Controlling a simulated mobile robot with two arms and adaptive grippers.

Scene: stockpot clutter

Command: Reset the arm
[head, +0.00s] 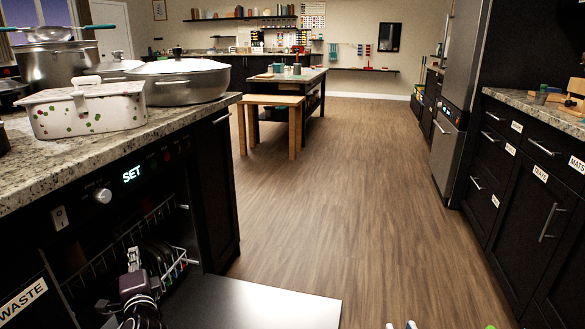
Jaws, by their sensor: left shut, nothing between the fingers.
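My left gripper (134,260) is low at the left, in front of the open dishwasher (100,235). Its fingers point up and away and are shut with nothing between them. Dark cabling shows on the arm behind it, and the rest of that arm runs out of the bottom edge. My right gripper does not show.
A granite counter (190,120) at the left holds a stockpot (55,65), a lidded pan (178,82) and a patterned white dish (88,112). The dishwasher door (255,305) is lowered. Wood floor is open ahead, between a wooden bench (270,100) and right-hand cabinets (520,190).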

